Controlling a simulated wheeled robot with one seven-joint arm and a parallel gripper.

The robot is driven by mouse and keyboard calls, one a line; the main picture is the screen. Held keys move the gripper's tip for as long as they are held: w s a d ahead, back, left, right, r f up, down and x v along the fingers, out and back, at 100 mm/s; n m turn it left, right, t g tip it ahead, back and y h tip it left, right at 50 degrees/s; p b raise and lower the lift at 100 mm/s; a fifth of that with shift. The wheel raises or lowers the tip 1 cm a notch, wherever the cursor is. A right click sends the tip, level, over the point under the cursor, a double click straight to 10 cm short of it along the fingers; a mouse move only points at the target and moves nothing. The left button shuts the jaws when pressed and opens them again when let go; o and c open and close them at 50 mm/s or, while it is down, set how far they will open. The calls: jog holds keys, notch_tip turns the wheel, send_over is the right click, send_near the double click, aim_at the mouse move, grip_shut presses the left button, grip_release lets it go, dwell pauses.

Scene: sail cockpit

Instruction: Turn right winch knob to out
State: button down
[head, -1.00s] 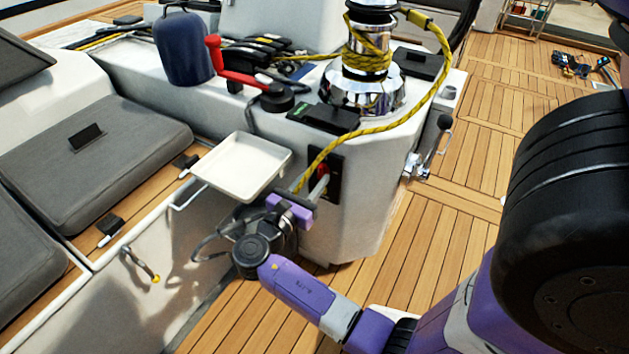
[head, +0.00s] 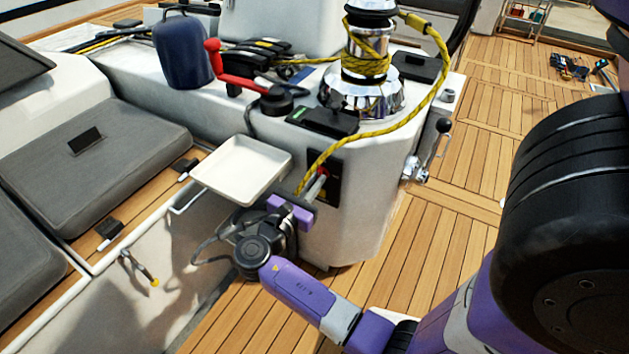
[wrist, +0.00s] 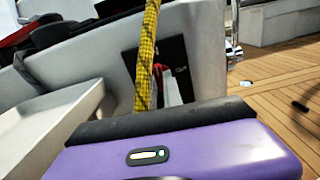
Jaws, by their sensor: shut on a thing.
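A black panel (head: 332,182) is set in the side of the white console below the winch. A red knob (head: 322,171) shows on it, mostly hidden by my gripper. My gripper (head: 318,184) is at the panel, its grey fingers shut on the red knob. The wrist view shows the panel (wrist: 174,56) and a bit of the red knob (wrist: 184,80) beyond the purple gripper body. The knob's marks and pointer cannot be read.
A yellow rope (head: 352,141) runs from the chrome winch (head: 362,96) down past the panel, close to my gripper. A white tray (head: 240,167) juts out just left of my wrist. A chrome crank (head: 427,151) is on the console's right side. Wooden deck lies open to the right.

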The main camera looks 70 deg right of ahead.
jog(key=shift+f+m+b, duration=0.15)
jog(key=shift+m+b, duration=0.15)
jog(key=shift+m, duration=8.4)
jog(key=c, duration=1.5)
grip_release()
